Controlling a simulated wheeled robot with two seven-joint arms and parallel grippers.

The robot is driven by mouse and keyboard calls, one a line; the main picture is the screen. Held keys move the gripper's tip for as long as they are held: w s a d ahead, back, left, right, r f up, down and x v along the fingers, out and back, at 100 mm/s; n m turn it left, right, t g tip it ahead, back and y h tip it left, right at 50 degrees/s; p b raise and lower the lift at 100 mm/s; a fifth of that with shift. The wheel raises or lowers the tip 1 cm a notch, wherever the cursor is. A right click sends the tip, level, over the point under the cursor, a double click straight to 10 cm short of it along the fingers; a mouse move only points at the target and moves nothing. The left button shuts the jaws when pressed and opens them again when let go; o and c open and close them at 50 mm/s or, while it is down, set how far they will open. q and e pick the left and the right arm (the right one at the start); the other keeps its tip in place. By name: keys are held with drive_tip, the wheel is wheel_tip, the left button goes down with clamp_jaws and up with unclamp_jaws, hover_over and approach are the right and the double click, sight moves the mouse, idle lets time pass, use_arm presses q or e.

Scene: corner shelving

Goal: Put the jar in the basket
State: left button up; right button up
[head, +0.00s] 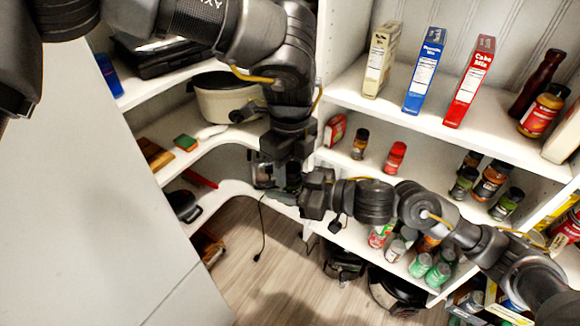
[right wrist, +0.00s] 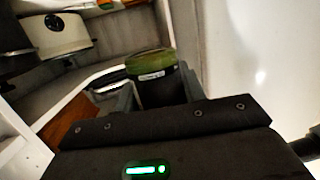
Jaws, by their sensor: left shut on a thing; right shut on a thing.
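My right gripper (head: 300,190) is shut on a dark jar with a green lid. In the right wrist view the jar (right wrist: 158,88) stands between the two fingers, its lid facing up and its lower part hidden by my gripper. My left gripper (head: 280,178) hangs down right beside the right one in the head view. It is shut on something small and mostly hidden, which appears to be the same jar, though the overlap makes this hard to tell. I cannot make out a basket in either view.
Corner shelves surround my arms. A cream pot (head: 228,98) stands on the left shelf. Boxes, such as the red cake mix box (head: 470,82), and several jars stand on the right shelves. Black appliances (head: 395,290) are low down. The wooden floor (head: 240,250) is mostly clear.

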drive_tip(key=o, duration=1.1)
drive_tip(key=v, duration=1.2)
drive_tip(key=shift+d+f, duration=0.1)
drive_tip(key=shift+f, duration=0.05)
